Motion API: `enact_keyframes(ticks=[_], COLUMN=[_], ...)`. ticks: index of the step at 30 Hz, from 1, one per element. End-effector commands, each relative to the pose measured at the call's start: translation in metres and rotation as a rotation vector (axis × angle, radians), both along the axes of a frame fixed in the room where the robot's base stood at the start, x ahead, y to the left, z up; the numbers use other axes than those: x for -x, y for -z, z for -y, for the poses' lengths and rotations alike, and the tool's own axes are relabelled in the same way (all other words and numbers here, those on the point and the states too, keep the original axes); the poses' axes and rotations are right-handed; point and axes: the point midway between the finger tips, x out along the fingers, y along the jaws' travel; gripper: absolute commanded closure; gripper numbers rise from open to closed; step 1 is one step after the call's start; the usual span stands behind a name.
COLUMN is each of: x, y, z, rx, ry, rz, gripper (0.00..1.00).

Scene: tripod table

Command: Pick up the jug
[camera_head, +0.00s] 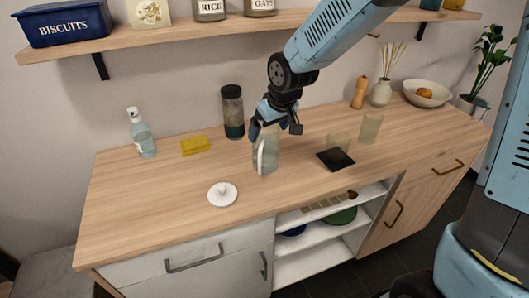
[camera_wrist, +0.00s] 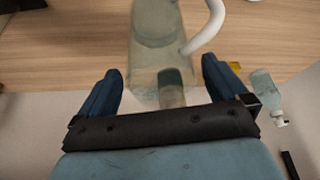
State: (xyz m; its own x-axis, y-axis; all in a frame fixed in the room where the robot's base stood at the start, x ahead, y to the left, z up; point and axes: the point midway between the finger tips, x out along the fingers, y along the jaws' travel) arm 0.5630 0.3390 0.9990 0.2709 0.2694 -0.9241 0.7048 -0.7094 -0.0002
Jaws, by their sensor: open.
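The jug (camera_head: 266,154) is clear, greenish glass with a white handle on its left side, and stands upright on the wooden counter. My gripper (camera_head: 275,130) is just above and behind its rim in the head view. In the wrist view the jug (camera_wrist: 157,45) reaches from the top edge down toward the space between the two blue fingers, with its white handle to the right. My gripper (camera_wrist: 161,90) is open, with a finger on either side and a gap on each side of the glass. Whether the jug is between the fingertips in depth, I cannot tell.
A round white lid (camera_head: 222,195) lies in front of the jug. A dark-capped jar (camera_head: 232,112) stands behind it. A yellow sponge (camera_head: 195,146) and soap bottle (camera_head: 141,134) are left. A black square item (camera_head: 335,159) and a glass (camera_head: 371,127) are right. The front left counter is clear.

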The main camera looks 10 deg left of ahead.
Motion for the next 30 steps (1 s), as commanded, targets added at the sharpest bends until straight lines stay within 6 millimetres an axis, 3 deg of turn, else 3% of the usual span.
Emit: enact_keyframes(ticks=[12, 22, 30], x=[-0.014, -0.016, -0.015], y=[0.041, 0.045, 0.045], z=[-0.014, -0.015, -0.015], rx=[0.0, 0.0, 0.0], ry=[-0.001, -0.001, -0.001], rz=[-0.001, 0.001, 0.001], gripper=[0.0, 0.0, 0.24])
